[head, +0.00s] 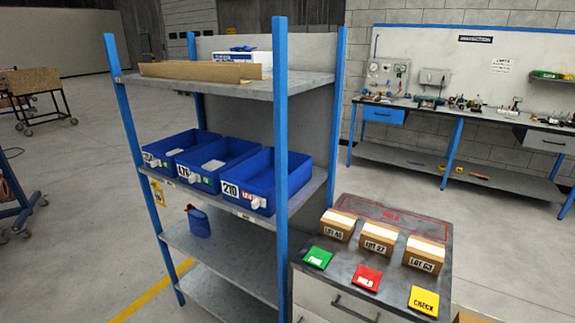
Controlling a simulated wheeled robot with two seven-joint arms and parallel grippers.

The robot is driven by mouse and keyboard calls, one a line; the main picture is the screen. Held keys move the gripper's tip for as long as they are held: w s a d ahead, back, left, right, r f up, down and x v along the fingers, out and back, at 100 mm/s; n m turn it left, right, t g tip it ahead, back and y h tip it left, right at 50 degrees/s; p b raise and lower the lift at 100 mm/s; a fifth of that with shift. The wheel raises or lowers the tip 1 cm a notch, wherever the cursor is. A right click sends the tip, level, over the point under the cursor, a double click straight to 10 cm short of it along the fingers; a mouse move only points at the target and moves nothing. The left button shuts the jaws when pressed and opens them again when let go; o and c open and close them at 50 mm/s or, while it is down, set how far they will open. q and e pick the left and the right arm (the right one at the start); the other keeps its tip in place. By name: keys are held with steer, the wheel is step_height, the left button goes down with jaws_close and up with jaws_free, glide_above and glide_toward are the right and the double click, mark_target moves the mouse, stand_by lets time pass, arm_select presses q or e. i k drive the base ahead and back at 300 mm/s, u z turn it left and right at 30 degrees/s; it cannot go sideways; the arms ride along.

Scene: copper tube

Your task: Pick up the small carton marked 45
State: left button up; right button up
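Three small brown cartons with white tape on top stand in a row on a dark-topped cabinet (378,270) at the lower right. The left carton (338,224) has a label that seems to read LOT 45, though its digits are small and blurred. The middle carton (378,239) seems to read LOT 27 or similar. The right carton (424,254) seems to read LOT 63 or similar. All three sit upright and apart from each other. Neither of my grippers is in view.
Green (318,258), red (367,278) and yellow (424,301) cards lie in front of the cartons. A red-outlined area (388,217) lies behind them. A blue-posted shelf (281,120) with blue bins (262,185) stands close on the left. A workbench (450,115) is behind.

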mark_target(334, 224)
steer(key=z, duration=3.6)
steer(key=k, duration=1.95)
steer(key=u, duration=1.95)
